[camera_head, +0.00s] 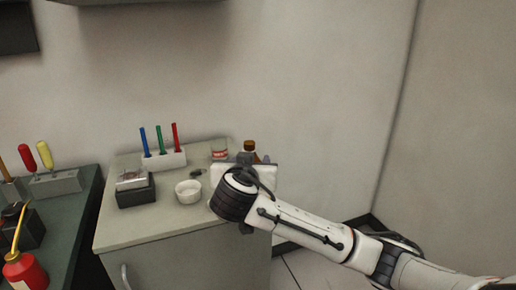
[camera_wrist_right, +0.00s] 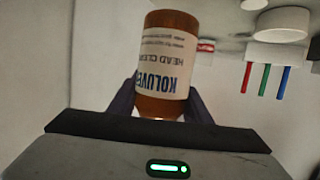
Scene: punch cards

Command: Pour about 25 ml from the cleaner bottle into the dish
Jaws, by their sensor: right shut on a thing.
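The cleaner bottle (camera_wrist_right: 165,68) is amber with a white label; it looks near upright, and the right wrist view shows it upside down. My right gripper (camera_wrist_right: 160,108) is shut on it, with dark fingers on both sides. In the head view the bottle's brown upper part (camera_head: 249,145) shows behind my right wrist, which hides much of the rest. Its mouth is hard to make out. The dish (camera_head: 188,191) is a small white bowl on the cabinet top, to the left of my right gripper. It also shows in the right wrist view (camera_wrist_right: 279,29). My left gripper is out of view.
A white holder (camera_head: 164,161) with blue, green and red pens stands behind the dish. A dark box (camera_head: 136,190) is to its left, a red and white can (camera_head: 219,150) behind right. A small dark item (camera_head: 197,173) lies behind the dish. A green bench (camera_head: 75,205) stands left.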

